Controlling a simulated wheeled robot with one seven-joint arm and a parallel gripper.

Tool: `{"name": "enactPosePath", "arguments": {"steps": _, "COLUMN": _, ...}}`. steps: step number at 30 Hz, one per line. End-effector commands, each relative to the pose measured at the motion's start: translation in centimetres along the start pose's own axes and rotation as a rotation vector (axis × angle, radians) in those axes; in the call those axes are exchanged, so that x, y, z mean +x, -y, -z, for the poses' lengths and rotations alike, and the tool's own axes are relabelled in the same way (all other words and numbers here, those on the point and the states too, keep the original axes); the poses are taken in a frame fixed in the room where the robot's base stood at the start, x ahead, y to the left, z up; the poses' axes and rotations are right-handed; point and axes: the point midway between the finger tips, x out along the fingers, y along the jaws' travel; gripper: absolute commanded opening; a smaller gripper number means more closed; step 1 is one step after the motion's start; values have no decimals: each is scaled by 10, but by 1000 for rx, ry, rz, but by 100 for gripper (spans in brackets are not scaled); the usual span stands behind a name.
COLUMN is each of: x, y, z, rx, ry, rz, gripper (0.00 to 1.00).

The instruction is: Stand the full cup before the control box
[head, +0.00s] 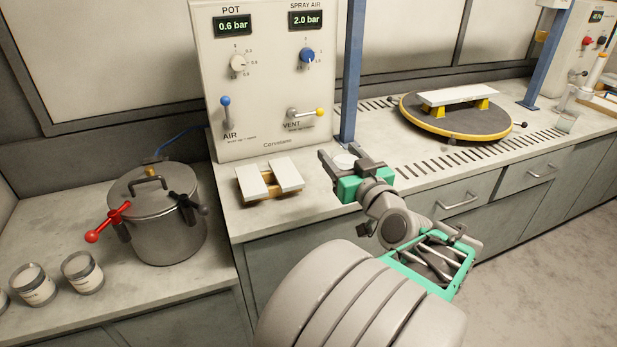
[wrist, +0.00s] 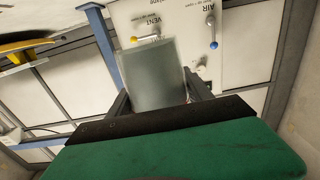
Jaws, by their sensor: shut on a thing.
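The control box (head: 262,95) stands upright at the back of the bench, with POT and SPRAY AIR displays, knobs and AIR and VENT levers. It also shows upside down in the wrist view (wrist: 240,55). My gripper (head: 346,161) is shut on a cup (wrist: 155,76), in front of the box's right side, near the blue post. In the wrist view the cup is a pale, translucent grey-green body between the two dark fingers. In the head view only its whitish top (head: 344,159) shows between the fingers. How full it is, and whether its base touches the bench, I cannot tell.
Two white panels on a wooden rack (head: 269,196) lie before the box, left of my gripper. A lidded metal pot (head: 165,225) with red and black handles and several jars (head: 83,272) stand left. A round turntable (head: 425,122) is right, beside a blue post (head: 351,75).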

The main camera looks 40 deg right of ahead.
Motion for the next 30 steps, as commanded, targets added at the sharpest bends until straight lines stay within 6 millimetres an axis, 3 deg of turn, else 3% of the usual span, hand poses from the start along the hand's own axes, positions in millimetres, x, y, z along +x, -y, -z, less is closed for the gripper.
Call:
{"name": "enactPosePath", "arguments": {"steps": 8, "x": 75, "y": -24, "z": -38, "rx": 5, "ry": 4, "rz": 7, "gripper": 13}}
{"name": "enactPosePath", "arguments": {"steps": 13, "x": 103, "y": -35, "z": -77, "rx": 3, "ry": 4, "rz": 2, "gripper": 13}}
{"name": "enactPosePath", "arguments": {"steps": 19, "x": 118, "y": -41, "z": -94, "rx": 1, "ry": 2, "rz": 0, "gripper": 13}}
{"name": "enactPosePath", "arguments": {"steps": 24, "x": 118, "y": -42, "z": -123, "rx": 3, "ry": 3, "rz": -1, "gripper": 13}}
{"name": "enactPosePath", "arguments": {"steps": 30, "x": 118, "y": -42, "z": -124, "rx": 0, "ry": 0, "rz": -1, "gripper": 13}}
